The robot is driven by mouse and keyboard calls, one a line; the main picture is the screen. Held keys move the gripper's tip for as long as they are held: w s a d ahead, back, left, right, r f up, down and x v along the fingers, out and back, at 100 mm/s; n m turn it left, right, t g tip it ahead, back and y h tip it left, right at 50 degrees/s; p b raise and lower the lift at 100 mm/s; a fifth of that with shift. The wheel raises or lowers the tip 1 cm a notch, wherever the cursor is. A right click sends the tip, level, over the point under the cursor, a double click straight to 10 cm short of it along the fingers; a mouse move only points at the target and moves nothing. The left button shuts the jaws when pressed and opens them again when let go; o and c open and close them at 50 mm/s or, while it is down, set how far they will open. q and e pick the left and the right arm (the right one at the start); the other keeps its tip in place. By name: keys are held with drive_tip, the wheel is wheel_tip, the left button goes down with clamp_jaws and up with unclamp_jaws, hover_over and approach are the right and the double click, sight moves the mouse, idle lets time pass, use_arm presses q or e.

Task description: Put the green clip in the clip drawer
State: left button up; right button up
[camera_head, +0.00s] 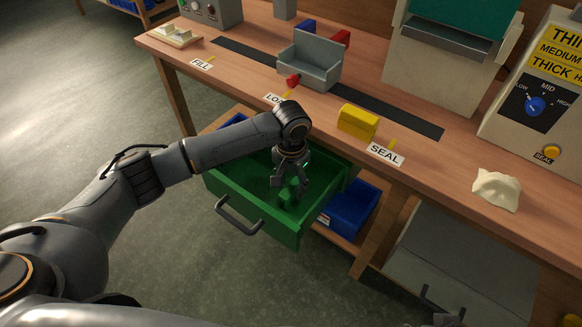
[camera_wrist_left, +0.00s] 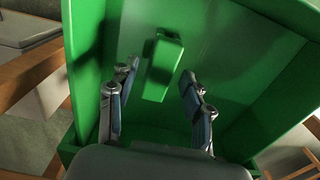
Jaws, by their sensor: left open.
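The green drawer (camera_head: 250,207), which I take for the clip drawer, is pulled out below the bench, open at the top. My left gripper (camera_head: 287,188) points down into it, jaws open. The green clip (camera_wrist_left: 163,68) shows in the left wrist view between and just beyond the spread fingers (camera_wrist_left: 155,95), with a gap on each side. It appears to be inside the drawer; whether it rests on the floor is hard to tell. In the head view a green piece (camera_head: 291,193) shows at the fingertips, partly hidden by them.
The bench holds a grey fixture (camera_head: 310,65), a yellow block (camera_head: 357,122), a white crumpled bag (camera_head: 496,190) and a sealer panel (camera_head: 535,105). A blue bin (camera_head: 349,207) stands right of the drawer. A small dark piece at the bottom edge may be my right gripper.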

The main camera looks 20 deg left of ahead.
sight(291, 188)
use_arm(q)
wheel_tip(291, 188, up, 3)
drive_tip(key=shift+f+p, duration=0.15)
drive_tip(key=shift+p, duration=0.15)
wheel_tip(291, 188, up, 8)
drive_tip(key=p, duration=0.2)
use_arm(e)
drive_tip(key=s+x, duration=0.1)
drive_tip(key=x, duration=0.7)
drive_tip(key=shift+f+g, duration=0.3)
drive_tip(key=shift+f, duration=0.25)
use_arm(q)
drive_tip(key=shift+s+f, duration=0.1)
drive_tip(key=shift+f, duration=0.05)
use_arm(e)
drive_tip(key=shift+a, duration=0.15)
